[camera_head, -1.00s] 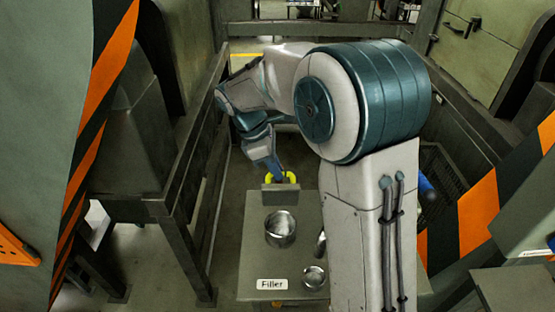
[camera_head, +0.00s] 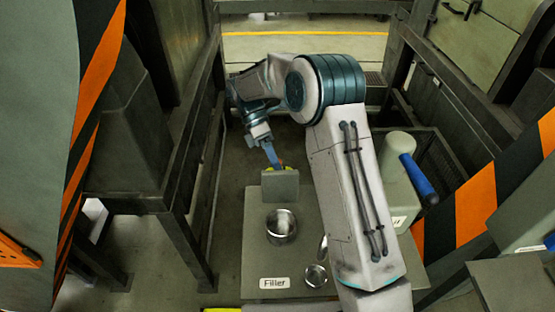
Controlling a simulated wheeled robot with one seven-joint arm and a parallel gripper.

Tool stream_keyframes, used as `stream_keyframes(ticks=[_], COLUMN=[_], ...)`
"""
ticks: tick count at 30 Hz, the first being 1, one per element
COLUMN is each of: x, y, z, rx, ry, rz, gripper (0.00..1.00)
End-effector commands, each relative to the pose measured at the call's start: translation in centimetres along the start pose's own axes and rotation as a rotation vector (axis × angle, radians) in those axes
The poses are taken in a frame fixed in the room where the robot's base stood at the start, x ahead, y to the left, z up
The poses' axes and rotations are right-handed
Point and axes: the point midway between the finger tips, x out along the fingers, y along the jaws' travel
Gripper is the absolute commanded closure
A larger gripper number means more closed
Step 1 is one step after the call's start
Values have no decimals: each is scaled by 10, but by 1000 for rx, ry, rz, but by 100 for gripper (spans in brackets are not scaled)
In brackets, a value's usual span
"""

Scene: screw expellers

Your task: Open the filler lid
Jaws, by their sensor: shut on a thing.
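The filler lid (camera_head: 280,188) is a grey square plate. It stands raised, roughly upright, behind the round metal filler opening (camera_head: 282,228), which is uncovered. The opening is in the grey top of the box labelled "Filler" (camera_head: 275,283). A yellow handle (camera_head: 292,168) shows at the lid's upper edge, mostly behind it. My gripper (camera_head: 272,164) reaches down to this handle from behind and is shut on it. The lid partly hides the fingertips and the grip.
A smaller round metal fitting (camera_head: 316,276) sits at the front right of the box top. A pale can with a blue handle (camera_head: 418,178) stands to the right, behind my arm. Dark metal frames (camera_head: 190,200) flank the left side.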

Motion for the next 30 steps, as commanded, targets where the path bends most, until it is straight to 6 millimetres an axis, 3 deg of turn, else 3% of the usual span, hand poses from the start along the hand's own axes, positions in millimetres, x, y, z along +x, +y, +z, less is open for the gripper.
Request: stream_keyframes(ticks=[1,14,15,17,18,30], x=[6,9,9,9,9,5], y=[9,11,11,11,11,8], z=[-2,0,0,0,0,-2], rx=[-3,-4,-3,-3,-4,-5], ry=[2,-1,-1,-1,-1,0], rz=[2,-11,-11,-11,-11,-6], gripper=[100,100,85,68,66,66])
